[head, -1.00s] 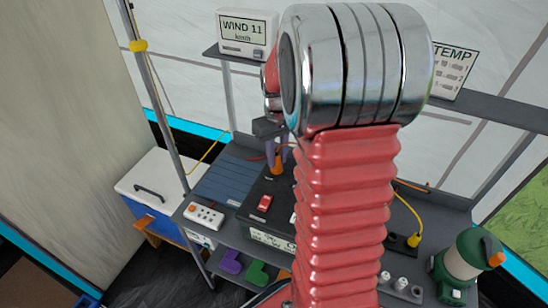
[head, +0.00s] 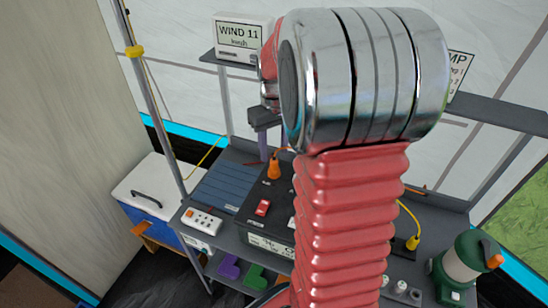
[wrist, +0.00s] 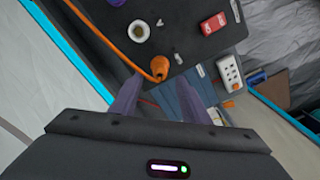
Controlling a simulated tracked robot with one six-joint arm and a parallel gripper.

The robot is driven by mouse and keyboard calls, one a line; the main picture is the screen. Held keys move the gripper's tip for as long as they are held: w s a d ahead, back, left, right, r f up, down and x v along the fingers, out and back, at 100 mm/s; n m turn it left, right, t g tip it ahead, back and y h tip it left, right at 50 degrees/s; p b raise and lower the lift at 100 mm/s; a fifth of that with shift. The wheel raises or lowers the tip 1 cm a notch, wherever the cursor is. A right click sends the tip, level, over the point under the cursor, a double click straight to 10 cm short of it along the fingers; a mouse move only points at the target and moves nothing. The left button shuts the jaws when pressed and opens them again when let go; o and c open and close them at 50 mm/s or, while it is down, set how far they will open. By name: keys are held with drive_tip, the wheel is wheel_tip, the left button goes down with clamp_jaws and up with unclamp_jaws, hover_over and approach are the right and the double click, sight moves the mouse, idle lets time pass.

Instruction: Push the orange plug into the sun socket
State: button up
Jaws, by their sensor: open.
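The orange plug (head: 274,168) stands upright on the black power box (head: 262,218), near its back left; it also shows in the wrist view (wrist: 160,67). Its lower end is hidden, so I cannot tell how deep it sits or read the mark at its place. An orange cable (wrist: 110,38) runs from it. My gripper (head: 270,148) is open, its purple fingers behind and slightly above the plug. In the wrist view my fingertips (wrist: 157,80) are spread near the plug, with nothing held. A round white socket (wrist: 138,31) lies beside the plug.
A red switch (head: 262,208) is on the box. A white power strip (head: 202,221) and a blue panel (head: 228,188) lie left of it. A yellow plug (head: 412,242) and a green lantern (head: 465,268) are at the right. A shelf (head: 490,110) runs above the bench.

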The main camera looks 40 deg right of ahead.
wheel_tip(320, 180, up, 9)
idle(0.3)
idle(0.5)
drive_tip(key=s+a+n+t, duration=0.1)
drive_tip(key=s+a+t, duration=0.1)
drive_tip(key=s+a, duration=0.5)
drive_tip(key=s+a+t, duration=0.3)
drive_tip(key=s+a, duration=0.4)
drive_tip(key=a, duration=0.8)
drive_tip(key=shift+s+a+r+n+t, duration=0.15)
drive_tip(key=shift+a+r+n+t, duration=0.15)
drive_tip(key=shift+n, duration=0.1)
drive_tip(key=shift+c, duration=0.2)
idle(1.7)
